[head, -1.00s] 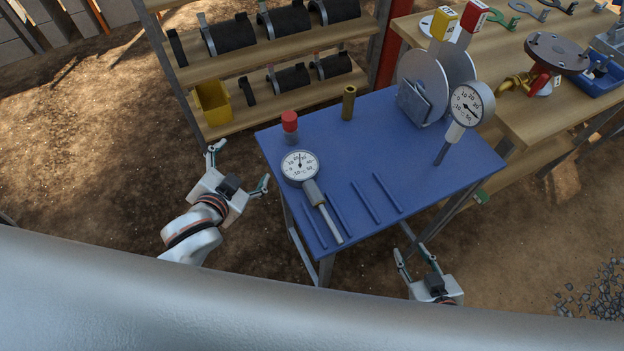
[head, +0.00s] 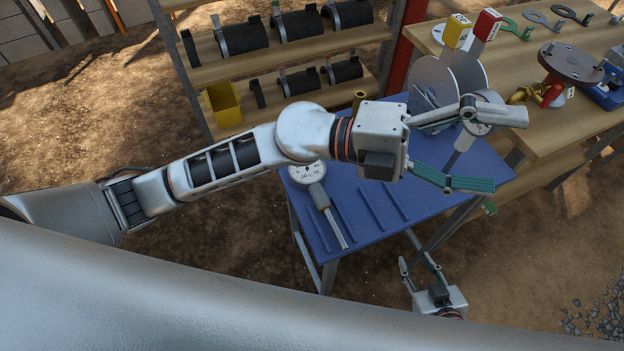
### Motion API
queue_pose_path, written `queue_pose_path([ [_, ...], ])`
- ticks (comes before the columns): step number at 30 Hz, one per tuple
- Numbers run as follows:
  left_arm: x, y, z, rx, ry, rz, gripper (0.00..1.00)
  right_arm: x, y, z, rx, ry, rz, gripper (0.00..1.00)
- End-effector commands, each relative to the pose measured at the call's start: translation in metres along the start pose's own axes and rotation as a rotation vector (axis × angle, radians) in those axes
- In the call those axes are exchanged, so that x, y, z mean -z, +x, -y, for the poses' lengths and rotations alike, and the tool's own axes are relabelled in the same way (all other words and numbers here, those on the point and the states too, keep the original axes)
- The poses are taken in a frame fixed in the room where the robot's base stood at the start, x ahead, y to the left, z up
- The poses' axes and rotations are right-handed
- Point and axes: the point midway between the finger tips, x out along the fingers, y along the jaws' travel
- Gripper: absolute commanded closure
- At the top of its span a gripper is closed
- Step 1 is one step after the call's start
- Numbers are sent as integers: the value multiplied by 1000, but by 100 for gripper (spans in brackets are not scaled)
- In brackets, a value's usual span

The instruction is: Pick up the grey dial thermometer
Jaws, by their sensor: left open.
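One dial thermometer (head: 462,152) stands tilted at the table's right side; its dial is largely hidden behind a finger of my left gripper. Another dial thermometer (head: 309,174) lies at the left of the blue table (head: 375,222), its pale stem pointing toward the front edge. Both look grey and white; I cannot tell which one the task names. My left gripper (head: 506,150) is open, its fingers spread to either side of the right thermometer's stem in the picture. Contact and height are unclear. My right gripper (head: 416,262) is open and empty beside the table's front edge.
Metal discs (head: 432,82) with a yellow tag and a red tag stand at the table's back right. A brass cylinder (head: 360,97) is partly hidden by my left arm. A wooden bench (head: 535,115) with fittings is at right, a shelf (head: 290,100) behind. Blue ribs flank the lying thermometer.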

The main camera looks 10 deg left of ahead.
Motion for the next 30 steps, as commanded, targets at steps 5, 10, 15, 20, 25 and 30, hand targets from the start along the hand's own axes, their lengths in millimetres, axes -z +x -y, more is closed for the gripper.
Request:
queue_pose_path([
  [5, 26, -18, -84, -421, 91, -238, 19, -1, 0, 0, 0, -1, 0, 64],
  [10, 6, -92, -154, -880, 128, -328, 19, -1, 1, 0, 0, -1, 0, 64],
  [15, -47, -198, -179, -1336, 122, -266, 19, -2, 1, 0, 0, -2, 0, 64],
  [20, -90, -277, -164, -1631, 92, -138, 19, -2, 1, 0, 0, -2, 0, 64],
  [25, -107, -313, -152, -1759, 68, -57, 19, -2, 1, 0, 0, -2, 0, 64],
  [30, -108, -319, -165, -1770, 62, -50, 19, 0, 0, 0, 0, -2, 0, 64],
])
